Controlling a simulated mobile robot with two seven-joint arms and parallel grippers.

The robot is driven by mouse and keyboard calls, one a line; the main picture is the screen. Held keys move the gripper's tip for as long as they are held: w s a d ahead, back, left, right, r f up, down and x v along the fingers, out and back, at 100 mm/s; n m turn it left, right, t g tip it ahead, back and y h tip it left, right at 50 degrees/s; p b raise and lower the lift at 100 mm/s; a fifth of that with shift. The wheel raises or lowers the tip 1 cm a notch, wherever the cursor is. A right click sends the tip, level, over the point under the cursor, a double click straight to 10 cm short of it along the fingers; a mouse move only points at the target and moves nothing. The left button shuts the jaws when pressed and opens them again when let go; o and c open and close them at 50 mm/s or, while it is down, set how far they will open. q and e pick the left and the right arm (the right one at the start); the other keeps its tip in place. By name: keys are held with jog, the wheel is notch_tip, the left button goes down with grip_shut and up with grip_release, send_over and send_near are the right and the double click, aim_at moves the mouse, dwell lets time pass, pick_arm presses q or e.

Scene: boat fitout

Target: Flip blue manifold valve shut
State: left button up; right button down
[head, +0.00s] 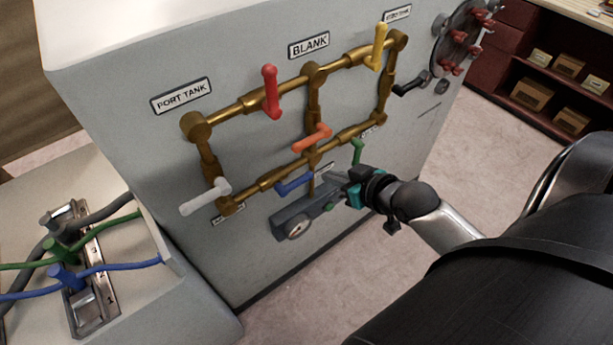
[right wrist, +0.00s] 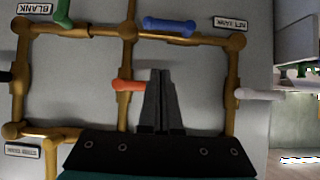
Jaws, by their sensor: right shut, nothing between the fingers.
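The blue valve handle (head: 295,184) is on the lower brass pipe of the manifold, left of the middle junction, lying roughly along the pipe. It also shows near the top of the right wrist view (right wrist: 170,27), parallel to its pipe. My right gripper (head: 335,183) is shut and empty, right of the blue handle and apart from it in the head view. In the right wrist view its closed fingers (right wrist: 160,75) point toward the panel, beside the orange handle (right wrist: 128,86) and apart from the blue one. My left gripper is not in view.
Red (head: 271,92), white (head: 205,197), yellow (head: 377,47) and green (head: 357,151) handles project from the manifold nearby. A grey device with a round gauge (head: 297,229) is on the panel below the blue handle. Hoses with blue and green fittings (head: 65,277) lie at left.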

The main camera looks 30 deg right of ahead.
jog(key=b, duration=0.2)
send_over(306, 178)
jog(key=s+a, duration=0.1)
jog(key=s, duration=0.2)
notch_tip(306, 178, down, 6)
jog(key=shift+w+f+b, duration=0.2)
jog(key=shift+f, duration=0.35)
jog(key=shift+w+f+b, duration=0.15)
jog(key=shift+w+f, duration=0.05)
jog(key=shift+f, duration=0.3)
jog(key=shift+w+f, duration=0.15)
jog(key=shift+f, duration=0.6)
jog(key=shift+a, duration=0.15)
